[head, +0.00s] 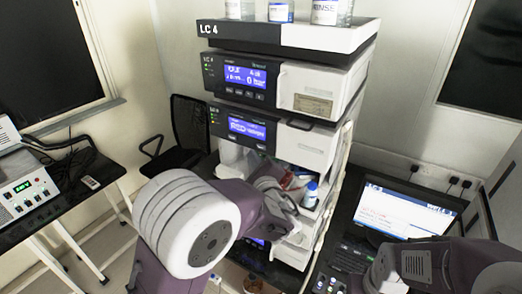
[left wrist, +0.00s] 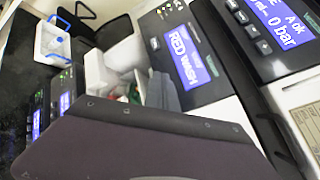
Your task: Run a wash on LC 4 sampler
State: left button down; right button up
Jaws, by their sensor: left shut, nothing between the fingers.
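The LC 4 stack (head: 245,32) stands in the middle of the head view, its name on the top tray. Below are a module with a blue screen (head: 245,75) and a second module with a blue screen (head: 248,128). In the left wrist view, a tilted screen (left wrist: 180,57) reads what looks like "RED WASH", with small buttons beside it. My left gripper (left wrist: 165,92) is shut and empty, close to that panel; whether it touches is unclear. In the head view my left forearm hides the lower stack. My right arm shows at lower right, its gripper out of view.
An open bay (head: 300,185) holds a blue-capped bottle (head: 310,194). Bottles, one marked RINSE (head: 325,12), stand on top. A laptop (head: 408,213) sits at right, a black chair (head: 188,135) behind, and a bench instrument (head: 25,190) at left.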

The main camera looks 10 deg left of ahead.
pick_arm(q)
jog(key=s, duration=0.1)
jog(key=s+a+b, duration=0.1)
jog(key=s, duration=0.1)
jog(key=shift+s+a, duration=0.1)
dwell(0.5)
